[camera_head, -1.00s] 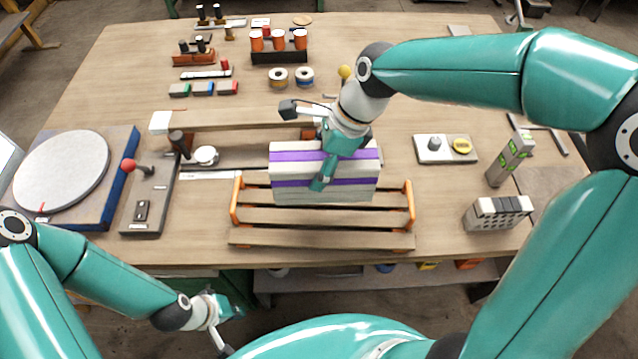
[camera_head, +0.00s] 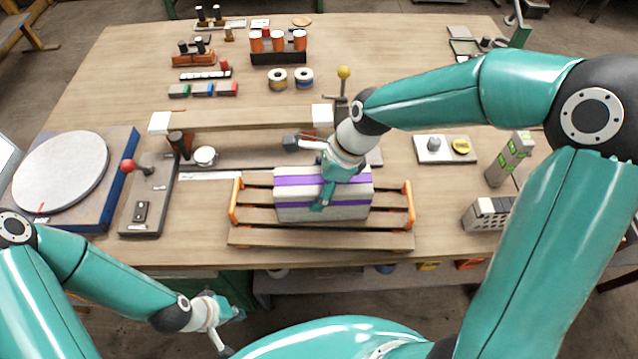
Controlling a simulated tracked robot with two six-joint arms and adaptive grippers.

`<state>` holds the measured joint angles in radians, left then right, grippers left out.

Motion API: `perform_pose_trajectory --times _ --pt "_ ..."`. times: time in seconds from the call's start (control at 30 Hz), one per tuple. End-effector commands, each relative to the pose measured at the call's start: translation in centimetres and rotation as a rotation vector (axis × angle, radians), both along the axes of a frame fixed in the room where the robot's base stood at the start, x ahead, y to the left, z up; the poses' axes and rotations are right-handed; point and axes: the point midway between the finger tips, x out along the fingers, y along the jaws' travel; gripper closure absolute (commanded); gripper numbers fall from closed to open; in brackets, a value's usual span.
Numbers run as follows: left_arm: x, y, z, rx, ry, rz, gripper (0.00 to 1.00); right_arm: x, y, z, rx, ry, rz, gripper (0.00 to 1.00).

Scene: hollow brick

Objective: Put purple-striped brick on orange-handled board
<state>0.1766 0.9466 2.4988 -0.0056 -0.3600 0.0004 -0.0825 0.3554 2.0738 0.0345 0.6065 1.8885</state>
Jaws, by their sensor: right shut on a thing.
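The purple-striped brick (camera_head: 293,197) is a pale block with two purple bands, in the middle of the head view. It is over the slats of the orange-handled board (camera_head: 320,240), between the board's two orange handles. I cannot tell whether its underside touches the slats. My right gripper (camera_head: 324,192) is shut on the brick from above and hides part of its top and front. My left gripper (camera_head: 228,310) hangs low at the left, in front of the table edge and away from the brick; its finger opening is not clear.
A grey fixture with a red-knobbed lever (camera_head: 128,166) and a round plate on a blue base (camera_head: 62,172) stand at the left. A long wooden beam (camera_head: 240,121) lies behind the board. A grey perforated brick (camera_head: 488,213) and a green-marked block (camera_head: 510,160) stand at the right.

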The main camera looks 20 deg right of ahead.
Motion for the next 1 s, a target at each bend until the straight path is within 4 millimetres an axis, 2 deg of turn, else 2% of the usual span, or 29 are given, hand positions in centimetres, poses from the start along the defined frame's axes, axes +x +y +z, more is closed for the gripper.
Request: perform_pose_trajectory --times 0.07,0.1,0.23,0.67,0.83,1.0 --pt "0.0 0.0 -0.1 0.0 0.0 0.0 1.0 0.1 0.0 0.0 0.001 -0.003 -0.001 0.97" --pt "0.0 0.0 -0.1 0.0 0.0 0.0 1.0 0.0 0.0 -0.2 0.0 0.0 0.0 0.24" --pt "0.0 0.0 -0.1 0.0 0.0 0.0 1.0 0.0 0.0 -0.1 0.0 0.0 0.001 0.03" --pt "0.0 0.0 0.0 0.0 0.0 0.0 1.0 0.0 0.0 0.3 0.0 -0.001 0.001 0.02" --pt "0.0 0.0 0.0 0.0 0.0 0.0 1.0 -0.1 -0.7 2.1 0.001 -0.005 0.0 0.02" --pt "0.0 0.0 0.1 0.0 0.0 0.0 1.0 -0.4 -2.0 5.3 0.0 -0.007 0.0 0.02"
